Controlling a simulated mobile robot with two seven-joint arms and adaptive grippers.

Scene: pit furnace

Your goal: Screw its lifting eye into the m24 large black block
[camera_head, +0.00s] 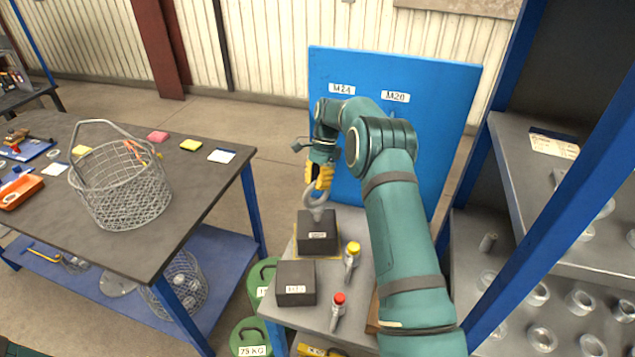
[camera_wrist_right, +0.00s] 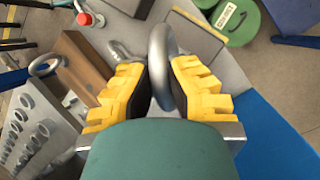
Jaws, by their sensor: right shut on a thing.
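A black block (camera_head: 317,238) with a white label stands at the back of the small grey table, on a yellow-edged base. A second labelled black block (camera_head: 295,284) stands in front of it; I cannot read either label. My right gripper (camera_head: 318,176) points down over the back block, its yellow fingers shut on a grey lifting eye (camera_head: 316,196). The eye's lower end is at the block's top; I cannot tell how deep it sits. In the right wrist view the ring (camera_wrist_right: 161,62) stands between the yellow fingers (camera_wrist_right: 160,88). My left gripper is out of view.
A blue board (camera_head: 440,120) marked M24 and M20 rises behind. A wire basket (camera_head: 125,195) is on the left table, and shelves with rings are at right.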

